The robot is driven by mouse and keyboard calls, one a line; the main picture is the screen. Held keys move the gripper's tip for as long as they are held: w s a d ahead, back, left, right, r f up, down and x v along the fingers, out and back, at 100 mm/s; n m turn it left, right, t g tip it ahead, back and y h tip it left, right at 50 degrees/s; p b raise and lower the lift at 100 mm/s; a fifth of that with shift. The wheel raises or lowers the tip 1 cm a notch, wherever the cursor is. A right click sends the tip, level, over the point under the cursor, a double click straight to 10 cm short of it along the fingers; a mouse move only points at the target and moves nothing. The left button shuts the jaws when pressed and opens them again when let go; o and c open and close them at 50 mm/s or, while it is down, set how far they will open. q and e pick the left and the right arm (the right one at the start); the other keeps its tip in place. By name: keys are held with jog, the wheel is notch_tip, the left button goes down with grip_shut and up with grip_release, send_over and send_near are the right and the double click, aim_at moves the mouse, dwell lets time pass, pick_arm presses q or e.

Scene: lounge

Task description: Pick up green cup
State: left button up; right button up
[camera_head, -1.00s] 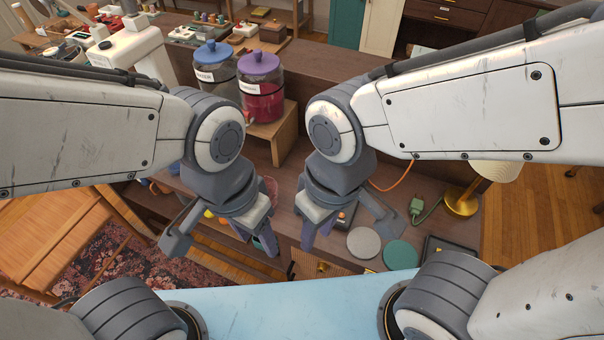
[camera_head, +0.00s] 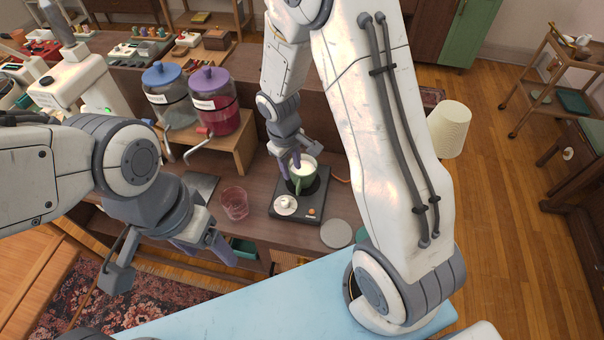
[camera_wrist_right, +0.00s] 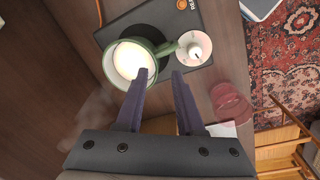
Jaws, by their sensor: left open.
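The green cup (camera_head: 302,184), pale inside, stands upright on a black flat device (camera_head: 284,214) on the brown counter. It also shows in the right wrist view (camera_wrist_right: 111,72), with its green handle pointing right. My right gripper (camera_head: 290,168) reaches down at the cup. In the right wrist view its fingers (camera_wrist_right: 160,72) are apart, one tip overlapping the cup's rim and the handle just beyond the tips. I cannot tell whether they touch. My left gripper (camera_head: 165,266) is open and empty, low at the left, away from the cup.
A small white lidded item (camera_head: 286,203) sits close beside the cup on the device. A pink glass (camera_head: 235,203) stands to its left. Two lidded dispensers, blue (camera_head: 168,95) and purple (camera_head: 215,102), stand behind on a wooden riser (camera_head: 244,145). A grey disc (camera_head: 337,234) lies at the right.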

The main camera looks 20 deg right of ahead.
aim_at(296, 178)
jog(key=f, duration=0.2)
jog(key=d+f, duration=0.1)
jog(key=f, duration=0.4)
jog(key=shift+w+d+f, duration=0.15)
jog(key=shift+w, duration=0.15)
grip_shut()
dwell(1.1)
